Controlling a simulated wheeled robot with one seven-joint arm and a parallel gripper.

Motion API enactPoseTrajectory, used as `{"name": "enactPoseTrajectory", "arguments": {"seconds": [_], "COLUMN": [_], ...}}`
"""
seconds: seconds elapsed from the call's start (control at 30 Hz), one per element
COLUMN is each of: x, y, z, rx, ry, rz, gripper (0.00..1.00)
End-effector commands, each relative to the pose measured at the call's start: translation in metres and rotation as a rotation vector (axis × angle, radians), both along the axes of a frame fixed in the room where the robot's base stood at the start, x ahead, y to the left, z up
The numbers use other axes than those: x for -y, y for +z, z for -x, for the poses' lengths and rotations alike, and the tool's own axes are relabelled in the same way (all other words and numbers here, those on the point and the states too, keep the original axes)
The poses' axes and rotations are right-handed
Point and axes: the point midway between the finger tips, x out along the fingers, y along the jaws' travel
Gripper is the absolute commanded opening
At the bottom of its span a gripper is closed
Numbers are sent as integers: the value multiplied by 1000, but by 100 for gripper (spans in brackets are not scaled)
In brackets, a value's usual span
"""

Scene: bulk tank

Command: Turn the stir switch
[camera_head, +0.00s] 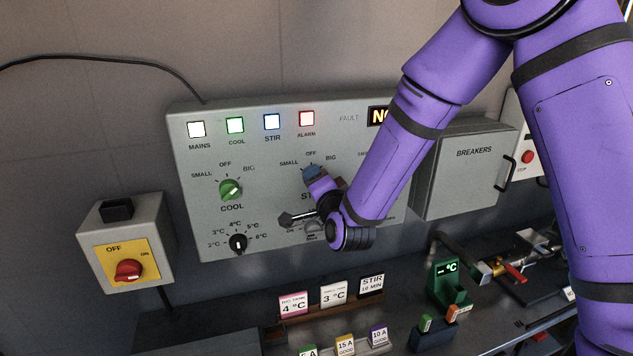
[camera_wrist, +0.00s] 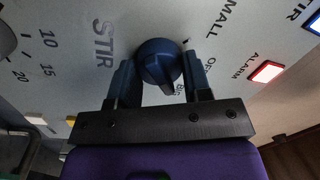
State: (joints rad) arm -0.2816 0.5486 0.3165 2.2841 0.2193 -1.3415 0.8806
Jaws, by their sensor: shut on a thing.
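The stir switch (camera_head: 311,171) is a round blue knob on the grey control panel (camera_head: 270,115), above the partly covered STIR label. My gripper (camera_head: 317,183) reaches it from below right and hides much of it. In the wrist view, the stir switch (camera_wrist: 157,62) sits between the two dark fingers of my gripper (camera_wrist: 160,76), which is shut on its sides. A raised ridge crosses the knob, with one end towards the partly hidden BIG label.
The green cool knob (camera_head: 229,190) and a black temperature dial (camera_head: 238,243) are left of my gripper. A red OFF/ON switch (camera_head: 128,270) is at lower left. The breakers box (camera_head: 470,175) stands at right. Label cards (camera_head: 333,294) stand on the counter below.

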Motion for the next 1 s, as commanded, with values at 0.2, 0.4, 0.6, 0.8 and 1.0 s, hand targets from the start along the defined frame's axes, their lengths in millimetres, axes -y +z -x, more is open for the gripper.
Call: {"name": "enactPoseTrajectory", "arguments": {"seconds": [0.2, 0.4, 0.6, 0.8, 1.0], "x": [0, 0, 3, 14, 26], "y": [0, 0, -1, -3, -5], "z": [0, 0, 10, 43, 77], "rx": [-1, -1, 0, -1, -1], "ry": [0, 0, 0, 0, 1], "rz": [0, 0, 1, 1, 2], "gripper": [70, 70, 70, 70, 70]}}
